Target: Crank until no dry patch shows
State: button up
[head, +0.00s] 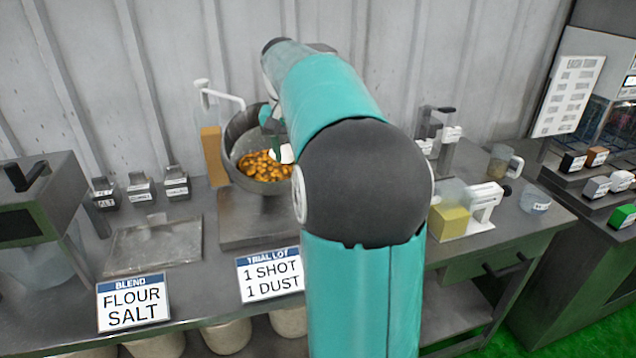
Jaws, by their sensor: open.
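A tilted round metal drum (240,123) stands on a grey base (258,232) at the middle of the bench. Glossy orange-brown pieces (262,168) with dark patches lie in its lower part. I cannot tell wet from dry on them. A white crank-like handle (225,97) shows at the drum's upper left, beside an orange-brown upright panel (213,155). My gripper (277,140) is open at the drum's right side, over its mouth. My own arm hides most of the gripper and the drum's right part.
Signs reading "BLEND FLOUR SALT" (133,302) and "TRIAL LOT 1 SHOT 1 DUST" (271,274) stand along the front edge. A flat metal tray (155,248) and several small labelled containers (140,190) are left. A white device (484,205) and a clear mug (502,162) are right.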

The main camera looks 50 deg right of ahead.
jog(key=s+d+f+m+y, duration=0.1)
jog(key=s+d+f+m, duration=0.15)
jog(key=d, duration=0.55)
jog(key=s+d+f+m, duration=0.1)
jog(key=d+f+m, duration=0.15)
jog(key=d, duration=0.65)
jog(key=shift+n+g, duration=0.4)
jog(key=shift+n, duration=0.1)
jog(key=f, duration=1.3)
jog(key=shift+a+f, duration=0.2)
jog(key=shift+c, duration=0.3)
grip_shut()
